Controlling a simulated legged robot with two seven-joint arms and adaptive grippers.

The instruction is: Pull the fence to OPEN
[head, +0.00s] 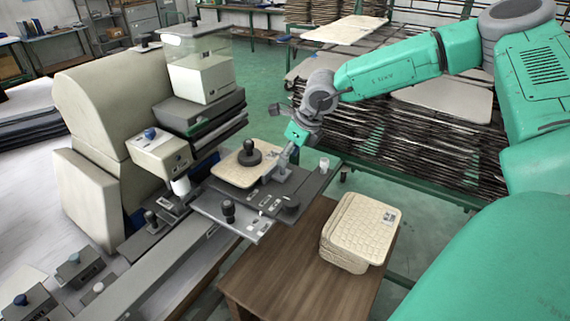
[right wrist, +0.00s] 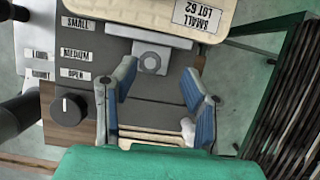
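The fence appears to be a grey bar with a square block and round boss (right wrist: 151,60), against the edge of a cream tray panel (right wrist: 240,14). This panel also shows on the machine in the head view (head: 232,174), with a black knob (head: 249,153) above it. My right gripper (head: 280,172) is over the machine's dark plate (head: 307,197), beside the panel. In the right wrist view its blue-padded fingers (right wrist: 158,92) are apart, with nothing between the tips; the block lies just beyond them. The fence is mostly hidden by the gripper in the head view. My left gripper is not in view.
The plate carries SMALL, MEDIUM and OPEN labels (right wrist: 75,74) and a black dial (right wrist: 69,107). A black knobbed handle (head: 228,211) stands at the plate's front. A stack of cream panels (head: 385,216) lies on the wooden table (head: 270,278). A rack of panels (head: 430,150) stands behind.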

